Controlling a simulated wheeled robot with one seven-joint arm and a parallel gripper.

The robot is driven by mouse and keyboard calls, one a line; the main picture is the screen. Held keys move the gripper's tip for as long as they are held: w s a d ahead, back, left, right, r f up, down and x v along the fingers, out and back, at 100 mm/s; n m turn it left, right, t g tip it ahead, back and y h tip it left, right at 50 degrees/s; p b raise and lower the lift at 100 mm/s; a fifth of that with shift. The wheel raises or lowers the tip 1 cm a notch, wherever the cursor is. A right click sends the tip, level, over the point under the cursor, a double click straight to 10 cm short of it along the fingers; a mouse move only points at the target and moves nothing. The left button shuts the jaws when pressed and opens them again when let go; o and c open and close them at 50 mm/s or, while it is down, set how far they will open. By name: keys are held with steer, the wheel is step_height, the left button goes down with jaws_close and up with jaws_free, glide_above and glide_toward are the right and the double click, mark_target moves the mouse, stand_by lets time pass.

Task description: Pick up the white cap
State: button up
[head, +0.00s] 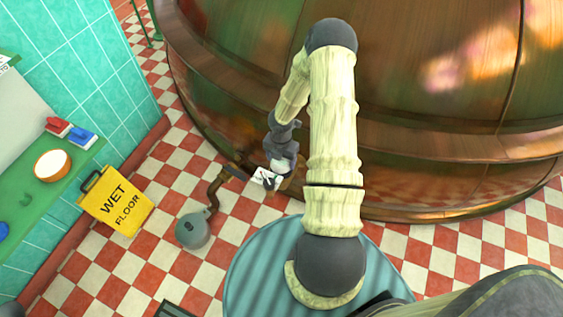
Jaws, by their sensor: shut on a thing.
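My gripper (269,182) is low in the middle of the head view, close to the base of the large copper kettle. It is shut on a small white thing (260,174), which I take to be the white cap. Dark fingers cover part of it, and its full shape is too small to tell. My arm comes down from above and hides part of the kettle behind it.
The copper kettle (440,130) fills the back. A grey round weight on a bent pipe (192,230) lies left of my gripper. A yellow wet floor sign (116,203) stands by the teal wall. A green shelf (25,205) holds a bowl (52,164) and brushes (82,138).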

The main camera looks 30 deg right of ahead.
step_height(320, 180, up, 7)
steer(key=shift+p, duration=0.75)
steer(key=shift+w+a+r+m+p, duration=0.1)
steer(key=shift+a+r+m+p, duration=0.15)
steer(key=shift+r+m+p, duration=0.2)
steer(key=w+a+r+m+p, duration=0.1)
steer(key=a+r+m+p, duration=0.5)
steer(key=r+m, duration=0.3)
steer(key=w+a+r+m+p, duration=0.1)
steer(key=a+r+m+p, duration=0.6)
steer(key=m, duration=0.8)
step_height(320, 180, up, 3)
steer(key=shift+w+r+p, duration=0.1)
steer(key=shift+w+p, duration=0.05)
steer(key=shift+p, duration=0.5)
steer(key=shift+a, duration=0.15)
